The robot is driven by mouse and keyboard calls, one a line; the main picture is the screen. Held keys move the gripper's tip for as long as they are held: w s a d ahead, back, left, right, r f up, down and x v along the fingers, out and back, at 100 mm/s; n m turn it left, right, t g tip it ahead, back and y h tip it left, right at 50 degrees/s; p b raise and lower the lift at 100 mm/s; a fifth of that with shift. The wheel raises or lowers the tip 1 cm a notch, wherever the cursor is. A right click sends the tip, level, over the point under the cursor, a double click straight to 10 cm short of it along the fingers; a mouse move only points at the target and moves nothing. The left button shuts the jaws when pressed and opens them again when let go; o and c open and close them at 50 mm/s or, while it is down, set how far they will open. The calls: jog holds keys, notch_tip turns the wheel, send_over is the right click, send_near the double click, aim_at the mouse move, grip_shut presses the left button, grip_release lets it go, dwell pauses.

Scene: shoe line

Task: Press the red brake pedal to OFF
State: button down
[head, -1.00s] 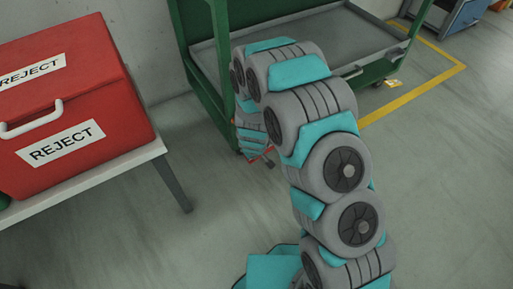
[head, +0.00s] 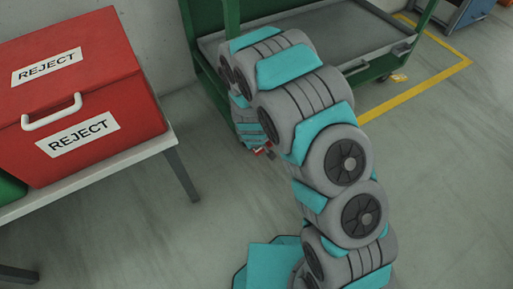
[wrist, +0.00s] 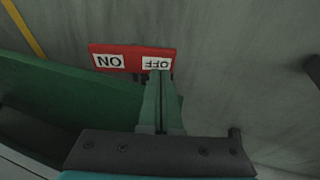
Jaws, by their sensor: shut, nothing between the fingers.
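The red brake pedal (wrist: 133,60) shows upside down in the wrist view, with a white ON label on its left half and a white OFF label on its right half. My gripper (wrist: 160,74) is shut and empty. Its fingertips overlap the lower edge of the OFF label; I cannot tell whether they touch it. In the head view only a small red bit of the pedal (head: 262,150) shows by the cart's lower corner, and my arm hides most of the gripper.
The green cart (head: 232,20) with a grey shelf stands behind my arm. A red REJECT box (head: 95,95) sits on a white table (head: 100,163) at left. A yellow floor line (head: 415,92) runs at right. Floor between table and arm is clear.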

jog(key=v, duration=1)
jog(key=shift+s+a, duration=0.3)
